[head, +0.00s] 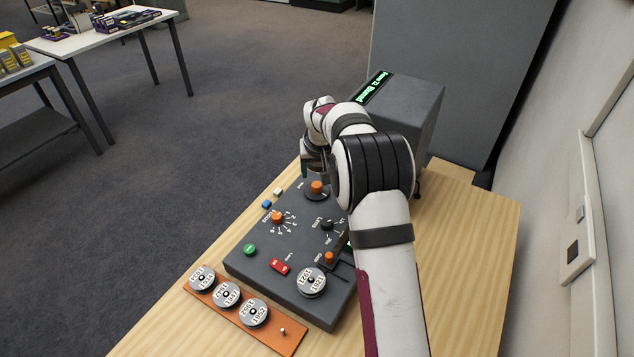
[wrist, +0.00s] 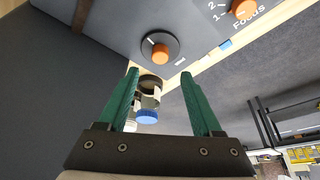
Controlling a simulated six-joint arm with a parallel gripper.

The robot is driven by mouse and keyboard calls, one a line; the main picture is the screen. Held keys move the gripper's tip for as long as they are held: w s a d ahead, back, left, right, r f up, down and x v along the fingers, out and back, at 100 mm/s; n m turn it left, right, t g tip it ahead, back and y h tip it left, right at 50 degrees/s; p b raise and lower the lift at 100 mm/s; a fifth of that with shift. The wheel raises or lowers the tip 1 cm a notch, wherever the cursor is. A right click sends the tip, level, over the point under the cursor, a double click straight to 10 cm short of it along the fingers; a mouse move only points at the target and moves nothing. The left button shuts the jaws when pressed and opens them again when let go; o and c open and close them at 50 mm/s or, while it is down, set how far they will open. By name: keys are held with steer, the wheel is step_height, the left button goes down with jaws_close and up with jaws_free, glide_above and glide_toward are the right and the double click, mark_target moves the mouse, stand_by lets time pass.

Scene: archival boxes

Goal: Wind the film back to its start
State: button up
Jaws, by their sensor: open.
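The film reader is a dark grey console (head: 300,240) on the wooden table, with a lit green display (head: 372,87) at its back; it seems to start "Frame 12", the rest is hard to read. An orange knob on a dark round dial (head: 316,187) sits at the console's far end; it also shows in the wrist view (wrist: 160,52). My gripper (head: 314,170) is just above and beyond that knob. Its green fingers (wrist: 160,75) are apart, and the knob is past their tips, not between them. A labelled reel (head: 312,282) sits at the console's near right.
The console also carries a Focus knob (head: 278,216), a Lens knob (head: 327,225), an orange-topped lever (head: 329,257), a green button (head: 250,249) and a red switch (head: 279,266). My arm covers its right side.

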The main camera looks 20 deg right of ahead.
mark_target(317, 184)
steer(key=x, duration=0.7)
steer(key=shift+w+f, duration=0.15)
steer(key=shift+f, duration=0.2)
jaws_close()
